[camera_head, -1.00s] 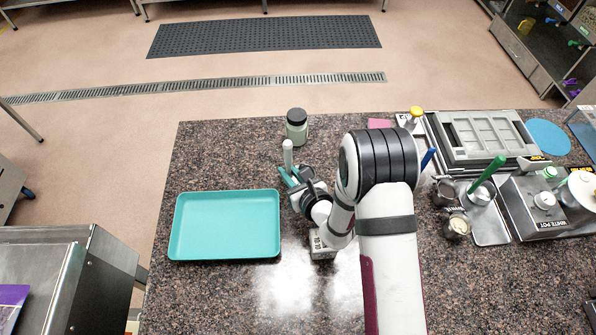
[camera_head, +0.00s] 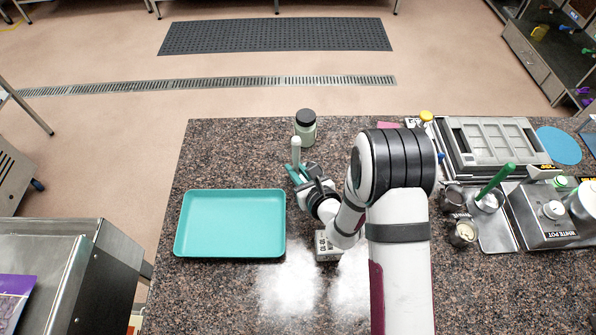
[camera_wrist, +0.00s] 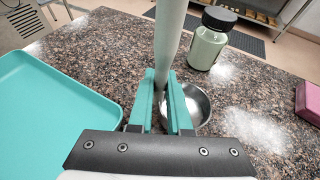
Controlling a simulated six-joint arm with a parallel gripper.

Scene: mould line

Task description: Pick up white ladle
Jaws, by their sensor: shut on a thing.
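The white ladle has a thick white handle (camera_head: 296,148) standing upright at the far middle of the counter, right of the teal tray. In the wrist view its handle (camera_wrist: 170,40) rises between my teal fingers, and a shiny metal bowl (camera_wrist: 199,104) shows behind the right finger. My gripper (camera_head: 295,172) is shut on the handle; its fingers also show in the wrist view (camera_wrist: 162,88). I cannot tell whether the bowl touches the counter.
A teal tray (camera_head: 230,225) lies left of my gripper. A black-lidded jar (camera_head: 305,130) stands just behind the ladle. A small pale box (camera_head: 327,248) sits near my wrist. The right side holds a green-handled tool (camera_head: 494,182), small cups and a steel pot unit (camera_head: 545,222).

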